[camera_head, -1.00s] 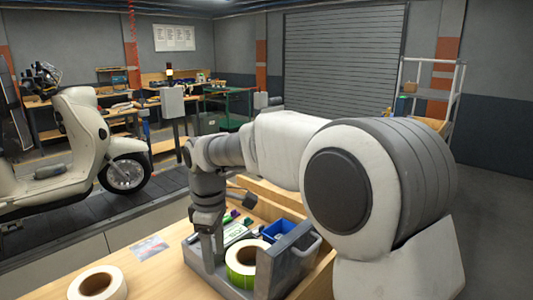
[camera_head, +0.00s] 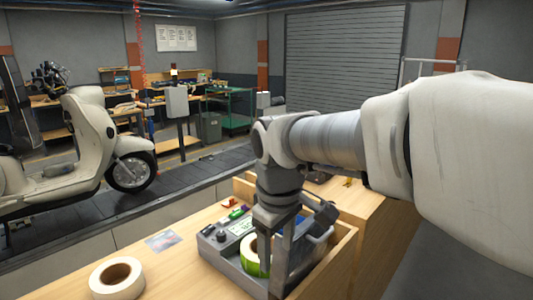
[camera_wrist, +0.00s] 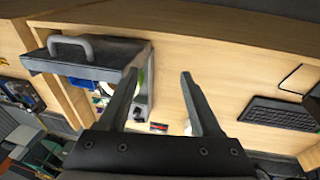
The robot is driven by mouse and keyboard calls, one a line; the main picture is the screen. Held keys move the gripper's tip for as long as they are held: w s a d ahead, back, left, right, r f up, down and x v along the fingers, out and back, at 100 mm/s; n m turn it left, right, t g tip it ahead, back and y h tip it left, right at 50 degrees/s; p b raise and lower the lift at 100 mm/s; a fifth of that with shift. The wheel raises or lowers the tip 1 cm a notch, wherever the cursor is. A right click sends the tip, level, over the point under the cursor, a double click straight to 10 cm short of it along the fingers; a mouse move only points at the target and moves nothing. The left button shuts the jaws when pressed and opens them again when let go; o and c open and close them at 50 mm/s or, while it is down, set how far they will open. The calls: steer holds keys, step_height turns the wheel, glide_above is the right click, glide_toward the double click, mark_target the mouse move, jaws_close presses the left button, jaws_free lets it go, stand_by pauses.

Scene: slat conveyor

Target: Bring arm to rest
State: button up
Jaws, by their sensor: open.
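My arm reaches in from the right of the head view, and my gripper (camera_head: 273,270) hangs from it with the fingers pointing down. It is in front of a grey tray (camera_head: 222,262) on the wooden bench. In the wrist view my gripper (camera_wrist: 158,75) shows two dark fingers spread apart with nothing between them. The fingers look clear of the bench, but the head view does not show how high they are.
The wooden bench (camera_head: 190,225) bears a white tape roll (camera_head: 117,279). A green-edged roll (camera_head: 249,256) stands in the tray, partly hidden by my gripper. A keyboard (camera_wrist: 281,114) shows in the wrist view. A scooter (camera_head: 85,145) stands on the dark conveyor (camera_head: 190,180) at left.

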steer(key=s+d+f+m+t, duration=0.1)
steer(key=s+d+m+t, duration=0.2)
steer(key=s+d+m, duration=0.6)
steer(key=s+d, duration=0.3)
steer(key=s, duration=0.2)
steer(key=shift+f+m, duration=0.3)
steer(key=shift+f, duration=0.05)
steer(key=shift+s, duration=0.1)
